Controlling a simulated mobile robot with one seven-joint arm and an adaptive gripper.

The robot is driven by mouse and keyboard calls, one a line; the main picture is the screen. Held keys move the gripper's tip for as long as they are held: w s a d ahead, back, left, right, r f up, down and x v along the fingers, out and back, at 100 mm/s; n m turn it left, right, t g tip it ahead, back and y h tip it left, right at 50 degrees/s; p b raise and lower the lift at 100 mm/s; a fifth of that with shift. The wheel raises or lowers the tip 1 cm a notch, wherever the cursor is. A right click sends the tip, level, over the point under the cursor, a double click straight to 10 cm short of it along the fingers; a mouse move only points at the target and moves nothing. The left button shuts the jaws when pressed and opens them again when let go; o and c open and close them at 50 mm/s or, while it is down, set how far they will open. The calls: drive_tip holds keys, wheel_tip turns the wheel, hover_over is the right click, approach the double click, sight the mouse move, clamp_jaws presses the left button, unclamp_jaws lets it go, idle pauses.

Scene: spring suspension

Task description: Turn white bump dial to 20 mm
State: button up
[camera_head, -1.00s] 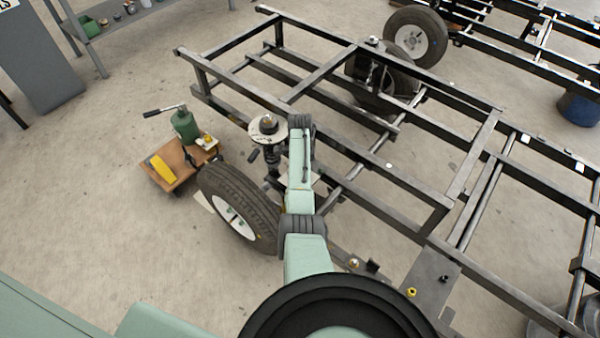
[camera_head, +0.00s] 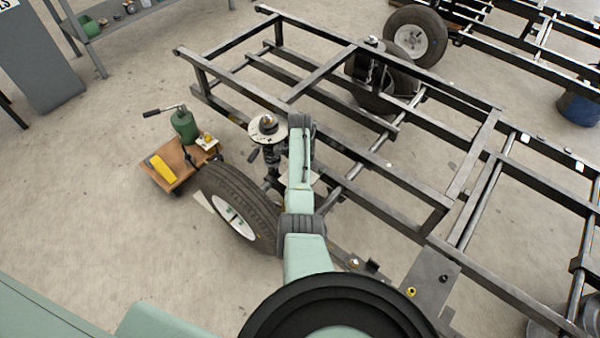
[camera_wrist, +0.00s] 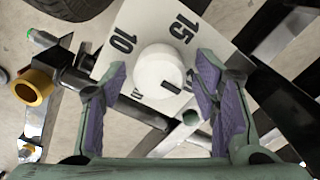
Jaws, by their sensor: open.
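The white bump dial (camera_wrist: 158,68) is a round white knob on a white plate (camera_wrist: 205,45) in the wrist view. The plate carries the black numbers 10 and 15, and a short dark line is on the knob's lower right. Another small mark below the knob is partly covered and unreadable. My gripper (camera_wrist: 160,98) is open, with one purple-padded finger left of the knob and one right of it. Gaps show between pads and knob. In the head view my arm hides the gripper and dial; a sliver of pale plate (camera_head: 313,178) shows beside it.
A black frame (camera_head: 420,125) surrounds the place. A wheel (camera_head: 240,205) and a spring strut with a pale round top (camera_head: 268,128) stand close left of my arm. A wooden board (camera_head: 175,172) with a green jack lies farther left. Bare floor is at left.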

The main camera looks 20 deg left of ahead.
wheel_tip(320, 180, up, 12)
idle(0.7)
idle(0.4)
